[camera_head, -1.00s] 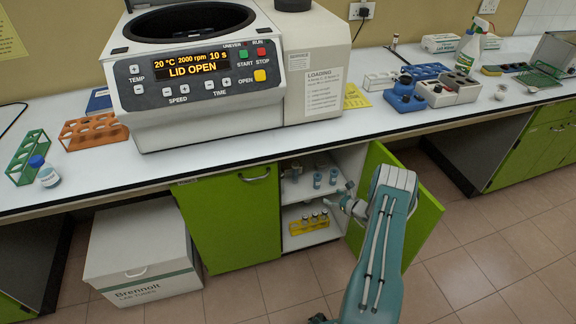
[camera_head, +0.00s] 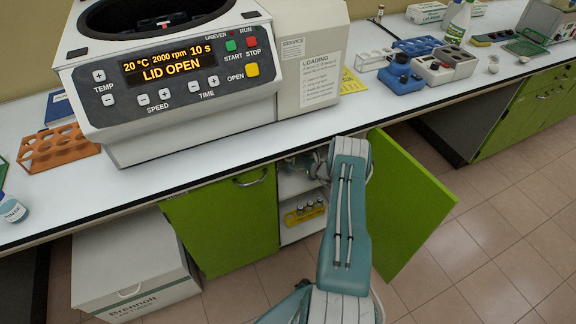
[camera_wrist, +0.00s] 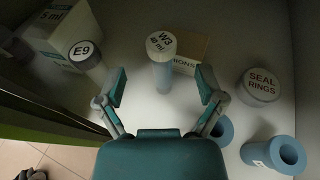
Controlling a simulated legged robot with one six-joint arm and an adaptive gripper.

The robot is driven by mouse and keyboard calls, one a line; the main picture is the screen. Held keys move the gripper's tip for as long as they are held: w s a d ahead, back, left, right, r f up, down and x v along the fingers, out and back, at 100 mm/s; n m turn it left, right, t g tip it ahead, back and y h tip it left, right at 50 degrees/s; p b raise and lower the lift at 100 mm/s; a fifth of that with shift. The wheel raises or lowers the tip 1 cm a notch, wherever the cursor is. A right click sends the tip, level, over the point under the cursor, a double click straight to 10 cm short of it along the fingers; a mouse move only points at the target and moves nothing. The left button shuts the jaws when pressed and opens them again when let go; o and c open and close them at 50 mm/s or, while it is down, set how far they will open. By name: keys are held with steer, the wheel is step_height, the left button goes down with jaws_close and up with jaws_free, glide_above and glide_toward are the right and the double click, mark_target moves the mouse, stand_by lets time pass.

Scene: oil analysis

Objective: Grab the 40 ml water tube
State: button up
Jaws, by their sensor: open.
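In the wrist view, a tube with a pale cap (camera_wrist: 161,45) marked "W3" and "40 ml" stands upright inside the cabinet. Its pale blue body shows below the cap. My gripper (camera_wrist: 161,78) is open, with one finger on each side of the tube in this view. I see a gap on both sides and cannot tell how far the tube is beyond the fingertips. In the head view, my gripper (camera_head: 318,166) reaches into the open cabinet and is partly hidden by my arm; the tube cannot be made out there.
A capped tube marked "E9" (camera_wrist: 84,52) stands at left, by a "5 ml" box (camera_wrist: 62,25). A small box (camera_wrist: 190,50) is behind the tube. A "SEAL RINGS" jar (camera_wrist: 259,87) and blue hollow cylinders (camera_wrist: 272,154) are right. The open green door (camera_head: 405,200) flanks my arm.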

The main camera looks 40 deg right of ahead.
mark_target(289, 157)
steer(key=shift+x, duration=2.9)
jaws_close()
